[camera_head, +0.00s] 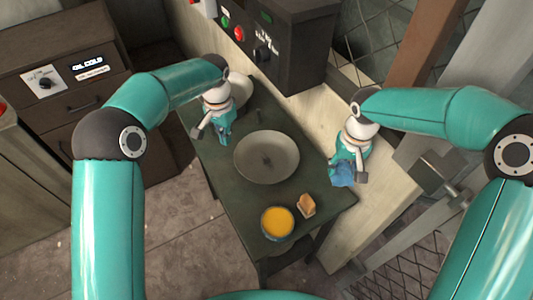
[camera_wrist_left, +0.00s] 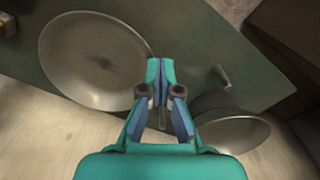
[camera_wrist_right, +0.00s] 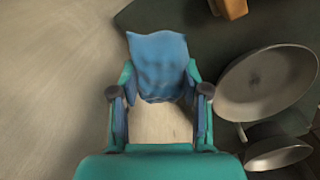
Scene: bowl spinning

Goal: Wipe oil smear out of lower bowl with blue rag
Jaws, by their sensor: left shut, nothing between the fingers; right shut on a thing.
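A wide grey bowl (camera_head: 285,150) lies on the dark green table, with a dark smear (camera_head: 266,160) near its middle. The bowl also shows in the left wrist view (camera_wrist_left: 90,60) and right wrist view (camera_wrist_right: 275,85). A smaller bowl (camera_head: 240,90) stands behind my left gripper, partly hidden; it also shows in the left wrist view (camera_wrist_left: 232,132). My left gripper (camera_head: 210,132) is shut and empty, left of the wide bowl. My right gripper (camera_head: 347,178) is shut on the blue rag (camera_wrist_right: 160,60), right of the wide bowl and apart from it.
A small bowl of yellow-orange liquid (camera_head: 277,222) and an orange-brown block (camera_head: 306,205) sit near the table's front edge (camera_head: 250,250). A dark control box (camera_head: 285,45) with buttons stands behind. A pale ledge (camera_head: 330,245) runs along the right.

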